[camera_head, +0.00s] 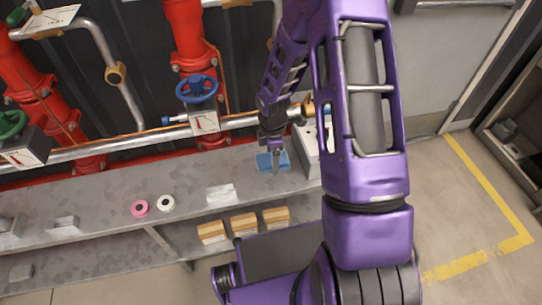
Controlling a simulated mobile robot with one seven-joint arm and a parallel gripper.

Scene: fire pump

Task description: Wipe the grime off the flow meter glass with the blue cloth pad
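The blue cloth pad (262,163) lies on the grey shelf, right of the middle. My gripper (275,168) points down right at the pad and covers part of it. Its fingers are too small to show whether they are open, shut or touching the pad. I cannot tell which is the flow meter, and no grime can be made out on either.
The grey shelf (100,195) carries a pink roll (139,208), a white roll (166,203) and a white block (221,194). Wooden blocks (244,224) sit lower down. A pale box (306,150) stands just right of the pad. Red pipes (190,40) rise behind.

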